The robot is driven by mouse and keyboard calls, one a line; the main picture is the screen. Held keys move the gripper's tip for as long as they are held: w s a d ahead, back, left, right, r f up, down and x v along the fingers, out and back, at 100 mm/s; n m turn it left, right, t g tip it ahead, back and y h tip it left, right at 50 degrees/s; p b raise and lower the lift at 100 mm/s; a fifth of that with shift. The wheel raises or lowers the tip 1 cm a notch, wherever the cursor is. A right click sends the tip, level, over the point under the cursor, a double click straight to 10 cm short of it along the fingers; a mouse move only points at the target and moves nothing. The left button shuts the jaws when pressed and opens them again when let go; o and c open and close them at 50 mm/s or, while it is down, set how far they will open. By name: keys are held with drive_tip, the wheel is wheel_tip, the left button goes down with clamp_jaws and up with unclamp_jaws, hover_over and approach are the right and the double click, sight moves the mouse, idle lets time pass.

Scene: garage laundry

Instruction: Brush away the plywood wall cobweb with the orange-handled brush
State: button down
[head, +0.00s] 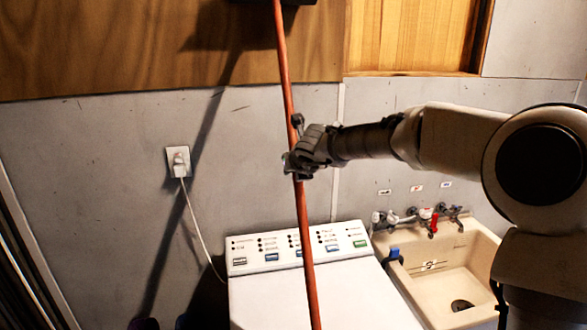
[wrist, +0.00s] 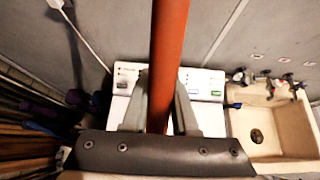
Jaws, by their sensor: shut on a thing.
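The brush's long orange handle (head: 285,75) runs nearly upright through the head view, from the top edge to the bottom edge. My gripper (head: 297,160) is shut around it about mid-height in that view. In the wrist view the handle (wrist: 168,50) passes between the two fingers of my gripper (wrist: 160,112). A dark shape at the top edge of the head view may be the brush head, but it is cut off. The plywood wall (head: 120,45) fills the upper left. I cannot make out a cobweb on the part in view.
A white washing machine (head: 300,243) stands below the handle, with a beige sink (head: 450,270) and taps to its right. An outlet with a plugged-in white cord (head: 178,160) is on the grey wall. Dark, long items (wrist: 30,115) lie left in the wrist view.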

drive_tip(key=shift+s, duration=0.3)
drive_tip(key=shift+s+d, duration=0.45)
drive_tip(key=shift+s, duration=1.15)
drive_tip(key=shift+s+d, duration=0.5)
drive_tip(key=shift+s, duration=1.1)
drive_tip(key=shift+s+d, duration=0.45)
drive_tip(key=shift+s, duration=1.15)
drive_tip(key=shift+w, duration=0.1)
